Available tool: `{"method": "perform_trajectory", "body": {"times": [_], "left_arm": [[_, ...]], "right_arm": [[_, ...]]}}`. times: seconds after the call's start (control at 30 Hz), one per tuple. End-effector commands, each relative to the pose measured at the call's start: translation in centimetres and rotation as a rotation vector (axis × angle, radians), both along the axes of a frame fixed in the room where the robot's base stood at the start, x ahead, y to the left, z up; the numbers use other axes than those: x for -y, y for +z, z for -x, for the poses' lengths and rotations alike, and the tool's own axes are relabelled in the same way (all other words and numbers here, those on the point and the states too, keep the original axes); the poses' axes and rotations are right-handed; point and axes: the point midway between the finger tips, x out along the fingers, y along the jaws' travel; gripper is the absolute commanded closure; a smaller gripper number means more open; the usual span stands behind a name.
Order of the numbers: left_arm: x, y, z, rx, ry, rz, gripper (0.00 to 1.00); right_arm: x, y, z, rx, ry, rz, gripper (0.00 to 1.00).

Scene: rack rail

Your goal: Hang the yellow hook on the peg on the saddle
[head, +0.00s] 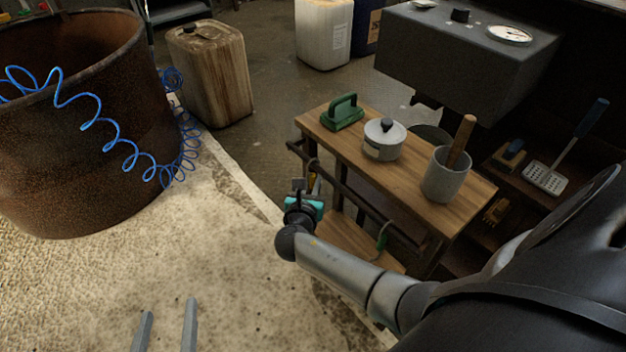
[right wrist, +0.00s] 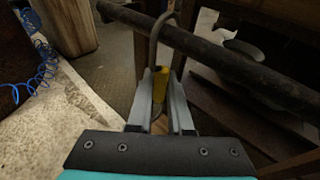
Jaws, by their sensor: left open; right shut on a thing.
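The yellow hook (right wrist: 160,84) is between the fingers of my right gripper (right wrist: 161,100), gripped by its yellow part. Its grey bent end rises to the dark rail (right wrist: 225,60) and overlaps it in the right wrist view; I cannot tell whether they touch. In the head view my right gripper (head: 308,190) is at the rail's left part, and a little yellow shows there. I cannot make out the peg or the saddle for certain. My left gripper (head: 168,328) is open and empty over the pale floor.
A wooden bench (head: 410,188) carries a green-handled block (head: 343,113), a lidded pot (head: 384,140) and a grey cup (head: 446,174). A green-handled item (head: 382,241) hangs below the rail. A rusty drum (head: 80,130) with a blue coiled hose stands left.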

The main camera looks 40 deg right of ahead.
Motion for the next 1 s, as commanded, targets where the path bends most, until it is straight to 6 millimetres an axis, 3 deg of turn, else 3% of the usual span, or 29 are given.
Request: {"method": "perform_trajectory", "body": {"times": [1.0], "left_arm": [[0.1, 3.1, 0.0, 0.0, -0.002, 0.001, 0.25]], "right_arm": [[-1.2, 2.6, 0.1, 0.002, -0.001, 0.001, 1.0]]}}
